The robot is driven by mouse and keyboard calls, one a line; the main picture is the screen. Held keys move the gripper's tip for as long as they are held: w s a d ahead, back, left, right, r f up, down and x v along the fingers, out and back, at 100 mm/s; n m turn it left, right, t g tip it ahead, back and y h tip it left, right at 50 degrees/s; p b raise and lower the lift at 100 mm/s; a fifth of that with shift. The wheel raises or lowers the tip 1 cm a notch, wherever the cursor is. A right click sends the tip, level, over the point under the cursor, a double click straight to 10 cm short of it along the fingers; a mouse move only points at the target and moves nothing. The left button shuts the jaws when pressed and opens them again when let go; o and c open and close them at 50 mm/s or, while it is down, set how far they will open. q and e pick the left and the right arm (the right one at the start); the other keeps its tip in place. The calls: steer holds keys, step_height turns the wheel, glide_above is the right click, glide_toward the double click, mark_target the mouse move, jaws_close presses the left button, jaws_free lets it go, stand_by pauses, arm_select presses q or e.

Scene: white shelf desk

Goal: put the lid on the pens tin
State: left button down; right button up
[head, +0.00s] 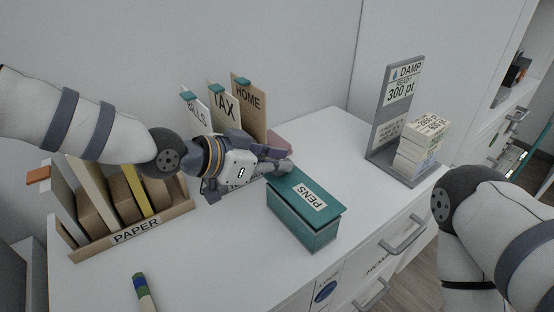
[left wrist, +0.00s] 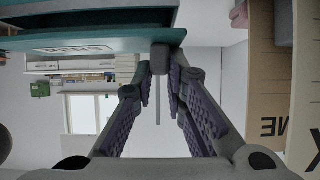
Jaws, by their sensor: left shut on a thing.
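The teal pens tin (head: 318,236) stands on the white desk, near its front edge. Its teal lid (head: 290,187), labelled PENS, lies over the top of the tin. I cannot tell whether it sits fully down all round. My left gripper (head: 283,167) is at the lid's far left edge, shut on a small grey tab of the lid. In the left wrist view the lid (left wrist: 130,40) shows edge-on at the top, with the grey tab (left wrist: 160,60) between my fingertips. The inside of the tin is hidden. My right gripper is not in view.
A PAPER rack (head: 165,226) stands at the left. BILLS, TAX and HOME (head: 249,105) folders stand behind my left gripper. A grey DAMP stand (head: 388,125) with stacked blocks (head: 421,143) is at the right back. A striped stick (head: 144,294) lies at the front. Desk right of the tin is clear.

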arm_select(q)
steer(key=shift+f, duration=0.65)
stand_by(0.8)
steer(key=c, duration=1.5)
jaws_free()
steer(key=shift+c, duration=0.2)
steer(key=v, duration=1.2)
steer(key=shift+s, duration=0.1)
